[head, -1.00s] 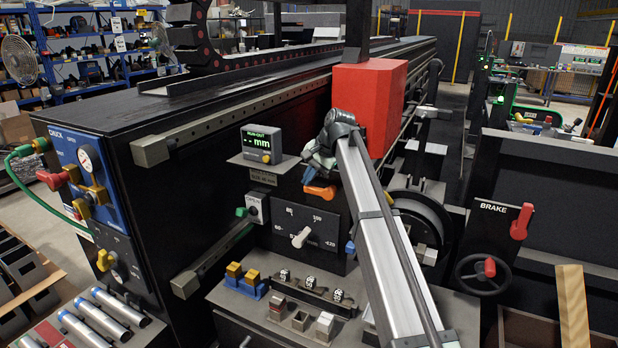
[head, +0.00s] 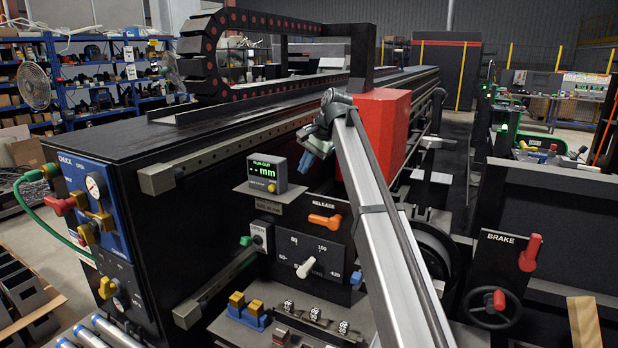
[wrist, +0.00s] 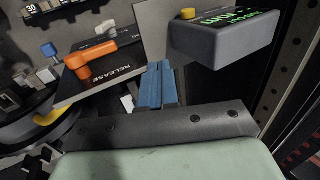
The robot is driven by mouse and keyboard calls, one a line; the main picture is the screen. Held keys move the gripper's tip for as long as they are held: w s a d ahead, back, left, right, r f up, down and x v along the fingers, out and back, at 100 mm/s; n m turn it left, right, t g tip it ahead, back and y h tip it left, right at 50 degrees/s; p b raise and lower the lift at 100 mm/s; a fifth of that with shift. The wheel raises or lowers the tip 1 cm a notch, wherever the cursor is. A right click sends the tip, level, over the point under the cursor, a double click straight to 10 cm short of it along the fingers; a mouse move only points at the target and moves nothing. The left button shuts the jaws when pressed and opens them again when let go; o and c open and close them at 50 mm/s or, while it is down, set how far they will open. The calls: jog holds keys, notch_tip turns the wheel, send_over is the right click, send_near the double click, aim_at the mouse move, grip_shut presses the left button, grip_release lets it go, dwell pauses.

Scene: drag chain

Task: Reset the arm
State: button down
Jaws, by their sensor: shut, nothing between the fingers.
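My gripper (head: 304,168) is at the end of the silver arm, in front of the red box (head: 383,140) and above the control panel. Its blue fingertips (wrist: 157,84) are together in the wrist view, with nothing between them. The orange release handle (head: 325,221) is below and to the right of the fingertips in the head view, apart from them. It lies to their left in the wrist view (wrist: 90,62). My arm hides part of the red box and the panel's right side.
The run-out display (head: 264,172) stands just left of my gripper, close to it in the wrist view (wrist: 222,32). The drag chain (head: 215,50) is above on the machine bed. A white selector knob (head: 306,267) and a red brake handle (head: 530,252) are lower down.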

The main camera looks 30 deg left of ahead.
jog(key=shift+a+r, duration=0.1)
jog(key=shift+r, duration=0.25)
dwell(0.3)
